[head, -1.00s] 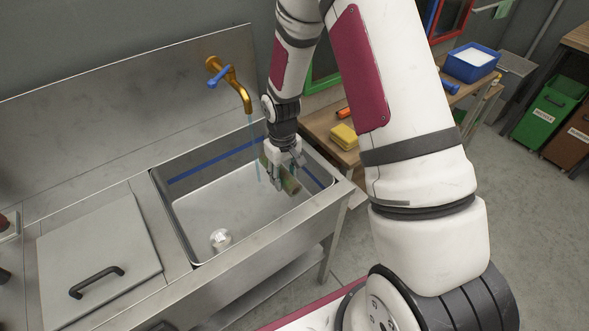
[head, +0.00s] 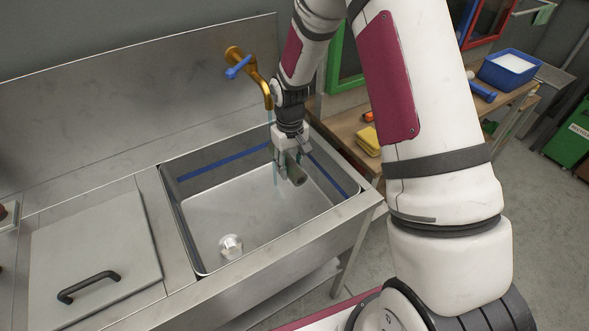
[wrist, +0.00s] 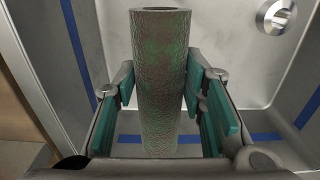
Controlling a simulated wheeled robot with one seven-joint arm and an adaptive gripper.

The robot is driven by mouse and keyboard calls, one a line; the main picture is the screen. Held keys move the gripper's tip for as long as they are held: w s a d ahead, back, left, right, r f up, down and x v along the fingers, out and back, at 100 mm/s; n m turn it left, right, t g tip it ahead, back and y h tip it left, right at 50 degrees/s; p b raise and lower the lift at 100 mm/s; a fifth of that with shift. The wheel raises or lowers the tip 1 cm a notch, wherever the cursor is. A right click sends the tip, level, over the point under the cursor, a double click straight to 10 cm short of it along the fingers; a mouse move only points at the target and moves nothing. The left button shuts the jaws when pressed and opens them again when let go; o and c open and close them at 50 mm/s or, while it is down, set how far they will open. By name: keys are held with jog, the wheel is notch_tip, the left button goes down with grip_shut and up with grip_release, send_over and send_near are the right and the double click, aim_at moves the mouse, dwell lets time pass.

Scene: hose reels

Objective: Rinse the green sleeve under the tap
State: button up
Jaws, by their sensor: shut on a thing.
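The green sleeve is a tube, mottled green with brown patches, and fills the middle of the wrist view (wrist: 160,75). My gripper (wrist: 157,95) is shut on it, with teal pads on both sides. In the head view my gripper (head: 289,163) hangs over the sink basin (head: 245,215), and the sleeve (head: 297,175) shows small and partly hidden between the fingers. The brass tap (head: 262,82) with a blue handle is above and left. A thin blue water stream (head: 275,176) falls beside the left finger. I cannot tell whether it touches the sleeve.
A blue stripe (head: 225,160) runs around the basin walls. A round metal drain piece (head: 231,246) sits on the basin floor. A lid with a black handle (head: 92,250) lies left of the basin. A wooden bench with a yellow sponge (head: 368,141) and blue tub (head: 510,70) stands right.

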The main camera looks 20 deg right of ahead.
jog(key=shift+w+a+f+b, duration=0.15)
jog(key=shift+w+f+b, duration=0.1)
jog(key=shift+w+b, duration=0.45)
jog(key=shift+w+a+f+b, duration=0.2)
jog(key=shift+w+b, duration=0.15)
jog(key=shift+w, duration=0.5)
jog(key=shift+w+a+f+b, duration=0.15)
jog(key=shift+w+f+b, duration=0.1)
jog(key=shift+w+b, duration=0.45)
jog(key=shift+w, duration=0.1)
jog(key=shift+a, duration=0.2)
jog(key=shift+a, duration=0.2)
jog(key=shift+d, duration=0.15)
jog(key=shift+d, duration=0.3)
jog(key=shift+a, duration=0.2)
jog(key=shift+a, duration=0.25)
jog(key=shift+d, duration=0.3)
